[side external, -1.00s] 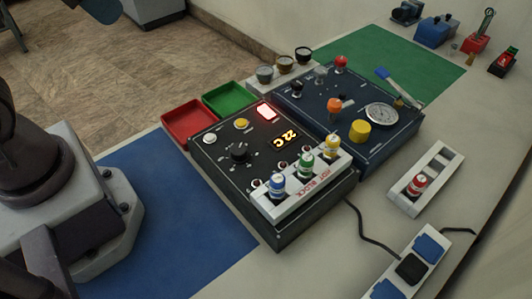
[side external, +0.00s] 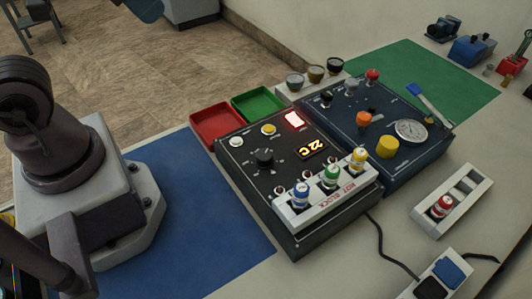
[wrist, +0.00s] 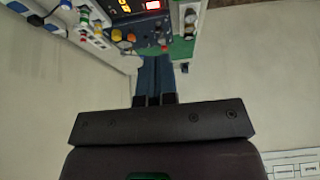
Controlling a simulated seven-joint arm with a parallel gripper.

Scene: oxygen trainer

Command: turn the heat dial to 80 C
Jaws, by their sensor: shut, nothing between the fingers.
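The heat dial is a black knob (side external: 264,157) with marks around it, on top of the black hot block unit (side external: 297,248). The orange display (side external: 311,149) beside it reads 22 C, and a red light (side external: 296,119) glows above. I cannot read the dial's marks or its setting. My gripper (wrist: 155,98) shows in the wrist view with its fingers shut and empty. It is well away from the unit, part of which shows at the wrist view's top edge. The side external view does not show the gripper.
Blue, green and yellow capped vials stand in the white rack (side external: 318,203) close to the dial. A dark blue unit (side external: 402,170) with a gauge adjoins. Red (side external: 216,136) and green trays lie behind. The blue mat (side external: 215,230) is clear.

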